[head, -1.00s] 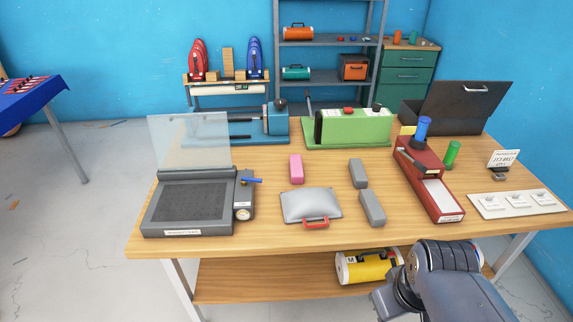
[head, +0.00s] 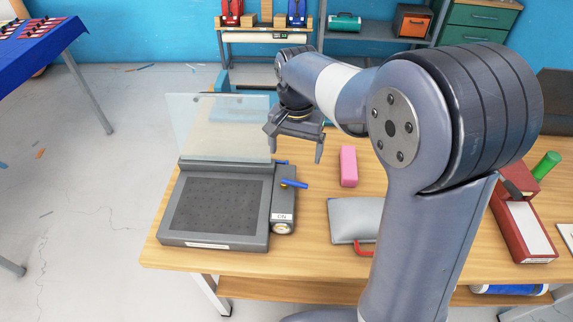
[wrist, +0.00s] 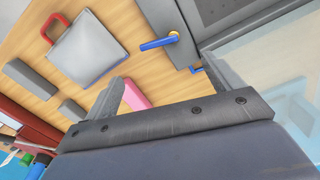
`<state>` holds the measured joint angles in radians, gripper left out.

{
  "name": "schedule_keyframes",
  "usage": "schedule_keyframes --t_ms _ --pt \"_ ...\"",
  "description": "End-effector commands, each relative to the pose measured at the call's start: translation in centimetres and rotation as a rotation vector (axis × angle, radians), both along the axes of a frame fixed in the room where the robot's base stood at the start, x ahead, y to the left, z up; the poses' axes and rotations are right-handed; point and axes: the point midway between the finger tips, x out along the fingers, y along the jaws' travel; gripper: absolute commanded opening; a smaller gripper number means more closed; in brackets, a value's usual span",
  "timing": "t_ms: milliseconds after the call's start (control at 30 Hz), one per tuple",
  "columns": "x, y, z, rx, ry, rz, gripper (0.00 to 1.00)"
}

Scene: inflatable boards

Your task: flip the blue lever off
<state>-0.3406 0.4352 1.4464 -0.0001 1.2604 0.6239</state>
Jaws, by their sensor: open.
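The blue lever (head: 295,184) sticks out to the right from a narrow grey side box (head: 283,205) on the grey machine (head: 170,232). An "ON" label shows on the box's front, above a round gauge (head: 282,228). My gripper (head: 295,154) is open and empty, pointing down above and behind the lever, apart from it. In the wrist view the lever (wrist: 158,43) lies just beyond the gap between the two fingers (wrist: 166,70), pivoting on a brass-coloured stud. A second small blue piece (wrist: 196,70) shows near one finger.
The machine's clear lid (head: 222,125) stands raised close to the left of my gripper. A pink block (head: 348,167) and a grey case (head: 352,220) with a red handle lie to the right. My arm hides much of the table's right side.

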Motion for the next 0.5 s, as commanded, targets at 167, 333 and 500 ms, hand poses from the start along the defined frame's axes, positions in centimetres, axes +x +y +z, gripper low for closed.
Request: schedule_keyframes --t_ms 167,333,500 --pt "-0.1 -0.1 -2.5 -0.002 0.005 0.0 0.87" --pt "-0.2 -0.1 -5.9 -0.002 0.006 0.001 0.87" --pt "-0.1 -0.1 -8.6 -0.001 0.003 0.001 0.87"
